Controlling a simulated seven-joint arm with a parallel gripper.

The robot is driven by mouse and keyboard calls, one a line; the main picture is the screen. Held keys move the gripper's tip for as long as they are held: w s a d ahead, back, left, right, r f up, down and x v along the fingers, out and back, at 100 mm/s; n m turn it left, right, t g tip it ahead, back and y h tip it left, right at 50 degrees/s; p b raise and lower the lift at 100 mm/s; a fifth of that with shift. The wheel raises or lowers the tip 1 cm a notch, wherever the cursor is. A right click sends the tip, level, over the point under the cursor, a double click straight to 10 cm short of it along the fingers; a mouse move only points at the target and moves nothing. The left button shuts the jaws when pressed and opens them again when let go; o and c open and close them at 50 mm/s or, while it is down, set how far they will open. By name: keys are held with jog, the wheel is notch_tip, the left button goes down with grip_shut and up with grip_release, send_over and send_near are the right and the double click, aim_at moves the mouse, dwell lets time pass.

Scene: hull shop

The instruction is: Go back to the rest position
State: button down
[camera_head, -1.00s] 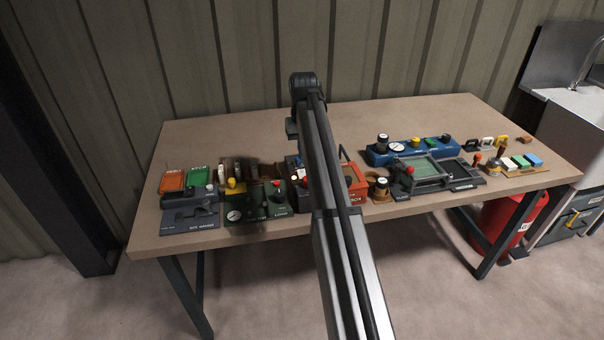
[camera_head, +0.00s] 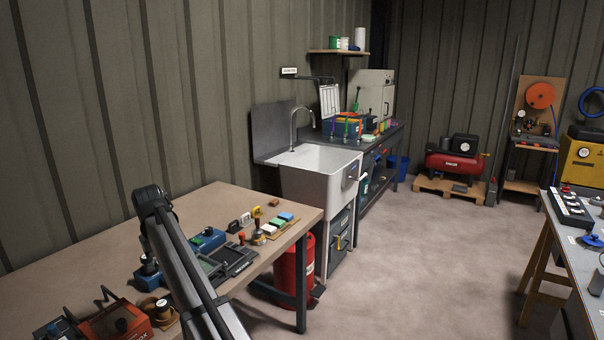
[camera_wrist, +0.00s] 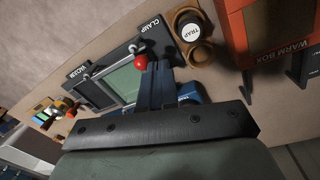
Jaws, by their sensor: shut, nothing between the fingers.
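My gripper (camera_wrist: 154,86) shows in the wrist view, its fingers together with nothing between them. It is above the wooden bench (camera_head: 205,205), and the frame marked CLAMP (camera_wrist: 120,80) with a red knob lies beyond the fingertips. How high it is over the bench is hard to tell. In the head view my arm crosses the left part of the bench from below, and my gripper cannot be made out there.
An orange warm box (camera_wrist: 272,30) and a round part marked TRAP (camera_wrist: 192,32) are close by in the wrist view. A white sink (camera_head: 318,165) and a red bin (camera_head: 293,262) are right of the bench. Open floor (camera_head: 430,260) lies further right.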

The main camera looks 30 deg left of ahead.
jog(key=w+d+f+m+h, duration=0.1)
jog(key=w+d+f+m, duration=0.2)
jog(key=w+d+f, duration=1.5)
jog(key=w+d+f+m+g+h, duration=0.1)
jog(key=d+f+m, duration=0.1)
jog(key=d+f, duration=1.05)
jog(key=w+d+f+m+g, duration=0.1)
jog(key=d+f+g, duration=0.1)
jog(key=d+f, duration=1.1)
jog(key=s+d+f+m+g, duration=0.1)
jog(key=s+d+f, duration=0.25)
jog(key=d, duration=0.55)
jog(key=s+d+f+m, duration=0.1)
jog(key=s+d+f, duration=0.25)
jog(key=d, duration=0.55)
jog(key=s+d+f+m+g, duration=0.1)
jog(key=s+d+f+m, duration=0.2)
jog(key=d, duration=0.6)
jog(key=s+d+f+m+g, duration=0.1)
jog(key=s+d, duration=0.4)
jog(key=s, duration=0.3)
jog(key=s+d+f+m+y, duration=0.1)
jog(key=s+d+f, duration=0.1)
jog(key=s+d, duration=0.3)
jog(key=s+d+f+m+g+y, duration=0.1)
jog(key=s+d, duration=0.5)
jog(key=s, duration=0.5)
jog(key=shift+s+f+g, duration=0.25)
jog(key=shift+s+g, duration=0.05)
jog(key=shift+s, duration=0.1)
